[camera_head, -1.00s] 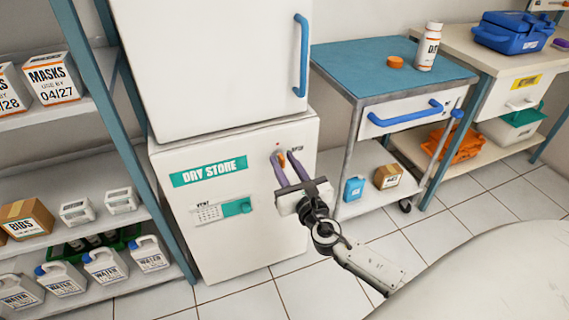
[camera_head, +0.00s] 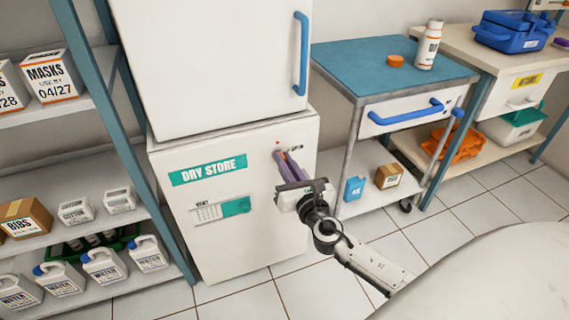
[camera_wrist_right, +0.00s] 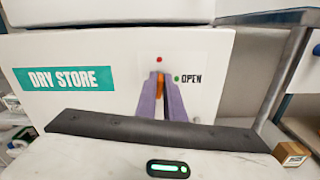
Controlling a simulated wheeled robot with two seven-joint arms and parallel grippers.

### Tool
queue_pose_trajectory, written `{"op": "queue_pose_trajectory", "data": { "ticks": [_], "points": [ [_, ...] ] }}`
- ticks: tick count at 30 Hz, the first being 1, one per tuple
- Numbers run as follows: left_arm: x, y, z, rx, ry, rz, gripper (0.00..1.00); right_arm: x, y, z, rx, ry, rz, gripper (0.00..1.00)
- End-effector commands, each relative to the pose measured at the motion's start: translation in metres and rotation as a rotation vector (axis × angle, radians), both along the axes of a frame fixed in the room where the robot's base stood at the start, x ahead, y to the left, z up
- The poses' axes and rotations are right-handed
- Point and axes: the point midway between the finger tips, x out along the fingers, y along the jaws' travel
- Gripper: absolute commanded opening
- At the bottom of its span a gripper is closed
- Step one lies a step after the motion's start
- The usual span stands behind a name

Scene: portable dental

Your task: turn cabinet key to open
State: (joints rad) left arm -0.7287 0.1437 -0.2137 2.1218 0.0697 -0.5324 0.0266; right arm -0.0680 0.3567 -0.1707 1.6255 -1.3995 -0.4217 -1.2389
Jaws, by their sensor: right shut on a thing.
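The lower cabinet (camera_head: 255,235) has a teal DRY STORE label and also shows in the right wrist view (camera_wrist_right: 70,50). On its front is an orange key (camera_wrist_right: 160,86), seen between the purple fingers of my right gripper (camera_wrist_right: 161,84). In the head view my right gripper (camera_head: 284,158) reaches the cabinet's upper right front and hides most of the key. It is shut on the key. A red dot (camera_wrist_right: 159,60) lies above the key, and a green dot (camera_wrist_right: 177,79) beside the word OPEN lies to its right. My left gripper is not in view.
A taller white cabinet with a blue handle (camera_head: 300,55) stands above. A blue-topped cart (camera_head: 345,55) is close on the right. Blue-framed shelves (camera_head: 95,70) stand on the left. Tiled floor (camera_head: 245,305) is clear in front.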

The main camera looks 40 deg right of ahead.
Motion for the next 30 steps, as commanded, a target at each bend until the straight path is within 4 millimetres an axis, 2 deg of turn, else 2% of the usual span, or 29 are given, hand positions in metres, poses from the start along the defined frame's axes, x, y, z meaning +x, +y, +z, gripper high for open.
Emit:
{"op": "queue_pose_trajectory", "data": {
  "ticks": [30],
  "points": [
    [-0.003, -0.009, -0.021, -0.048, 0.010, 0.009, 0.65, -0.002, -0.006, -0.006, 0.927, -0.224, -0.001, 0.00]
  ]
}}
